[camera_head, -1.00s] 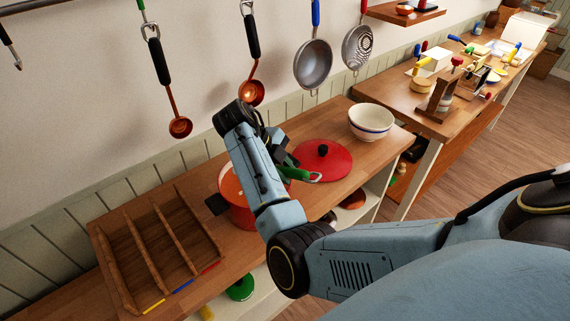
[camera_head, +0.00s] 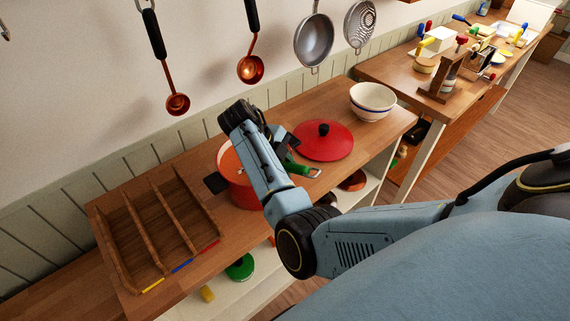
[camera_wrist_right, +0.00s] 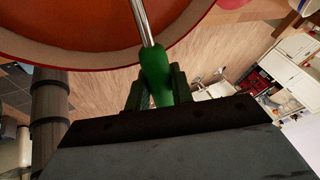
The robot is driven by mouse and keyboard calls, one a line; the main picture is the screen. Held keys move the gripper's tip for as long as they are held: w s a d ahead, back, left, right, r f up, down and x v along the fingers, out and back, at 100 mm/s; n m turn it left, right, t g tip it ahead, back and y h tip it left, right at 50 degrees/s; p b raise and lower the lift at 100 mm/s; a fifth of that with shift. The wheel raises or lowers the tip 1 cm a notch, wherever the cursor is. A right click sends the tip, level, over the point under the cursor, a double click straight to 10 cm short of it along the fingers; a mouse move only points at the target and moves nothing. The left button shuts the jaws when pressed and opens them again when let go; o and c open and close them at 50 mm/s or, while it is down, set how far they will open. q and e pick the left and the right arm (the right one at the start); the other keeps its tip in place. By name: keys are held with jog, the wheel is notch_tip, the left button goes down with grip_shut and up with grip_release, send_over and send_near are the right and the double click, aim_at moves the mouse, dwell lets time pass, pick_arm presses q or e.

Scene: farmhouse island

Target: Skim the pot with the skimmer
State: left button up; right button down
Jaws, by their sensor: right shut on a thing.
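My right gripper (camera_wrist_right: 155,92) is shut on the green handle (camera_wrist_right: 158,76) of the skimmer. In the wrist view the metal shaft (camera_wrist_right: 142,20) runs from the handle over the rim of the orange-red pot (camera_wrist_right: 60,57). The skimmer's head is out of sight. In the head view the pot (camera_head: 240,192) stands on the wooden counter, partly hidden behind my right arm. The green handle end with a metal loop (camera_head: 299,168) sticks out to the right of the arm. My left gripper is not in view.
A red lid (camera_head: 338,143) with a black knob lies right of the pot, a white bowl (camera_head: 372,108) behind it. A wooden divided tray (camera_head: 205,217) is left of the pot. Ladles (camera_head: 250,68) and strainers (camera_head: 313,45) hang above. Another table (camera_head: 400,88) stands at upper right.

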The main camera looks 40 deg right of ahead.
jog(key=shift+w+d+r, duration=0.1)
jog(key=shift+d+r, duration=0.05)
jog(key=shift+d, duration=0.05)
jog(key=shift+s+a+p, duration=0.25)
jog(key=shift+a+p, duration=0.05)
jog(key=shift+a, duration=0.5)
jog(key=shift+s+a+p, duration=0.2)
jog(key=shift+a+p, duration=0.05)
jog(key=shift+a, duration=0.5)
